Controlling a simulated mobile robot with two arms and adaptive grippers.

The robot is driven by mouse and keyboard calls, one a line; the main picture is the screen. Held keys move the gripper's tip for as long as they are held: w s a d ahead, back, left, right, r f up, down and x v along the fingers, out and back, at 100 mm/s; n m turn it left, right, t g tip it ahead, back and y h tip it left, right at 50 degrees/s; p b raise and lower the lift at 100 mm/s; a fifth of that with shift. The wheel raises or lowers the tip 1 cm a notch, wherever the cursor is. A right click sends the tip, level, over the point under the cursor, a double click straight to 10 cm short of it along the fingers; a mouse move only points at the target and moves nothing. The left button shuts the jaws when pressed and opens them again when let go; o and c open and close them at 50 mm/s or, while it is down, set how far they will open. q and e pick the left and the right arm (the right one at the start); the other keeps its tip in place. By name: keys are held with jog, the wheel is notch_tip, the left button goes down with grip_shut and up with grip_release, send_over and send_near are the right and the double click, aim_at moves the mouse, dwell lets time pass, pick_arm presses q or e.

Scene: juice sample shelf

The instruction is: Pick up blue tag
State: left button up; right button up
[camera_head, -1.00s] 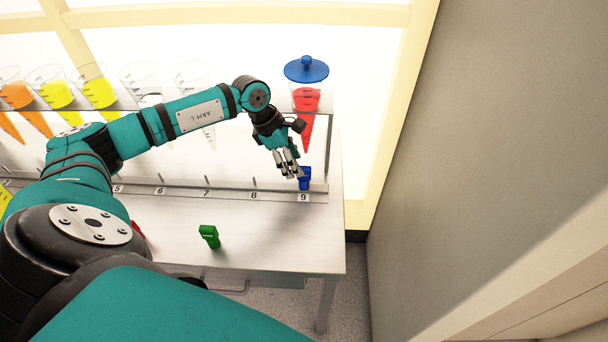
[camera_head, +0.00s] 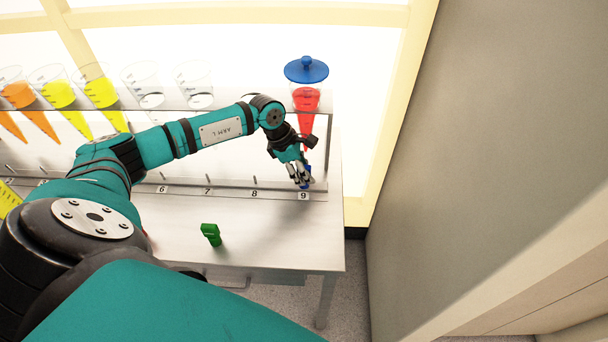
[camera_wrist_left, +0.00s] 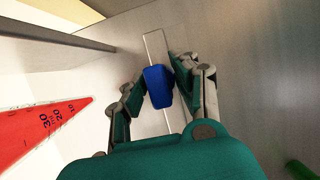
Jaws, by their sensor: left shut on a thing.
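The blue tag (camera_wrist_left: 158,87) is between the two fingers of my left gripper (camera_wrist_left: 155,85) in the left wrist view. The fingers are shut on it from both sides. In the head view my left gripper (camera_head: 302,181) is at the shelf rail by the number 9 label, and it mostly hides the blue tag (camera_head: 308,171). The tag is close to the rail; I cannot tell whether it still touches it. My right gripper is not in view.
A cone of red juice (camera_head: 306,100) with a blue lid (camera_head: 306,70) hangs just behind my left gripper. A green tag (camera_head: 210,234) stands on the table (camera_head: 270,245). Orange and yellow cones hang at the left. A wall (camera_head: 480,150) stands to the right.

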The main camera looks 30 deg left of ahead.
pick_arm(q)
jog(key=shift+c, duration=0.8)
jog(key=shift+r, duration=0.1)
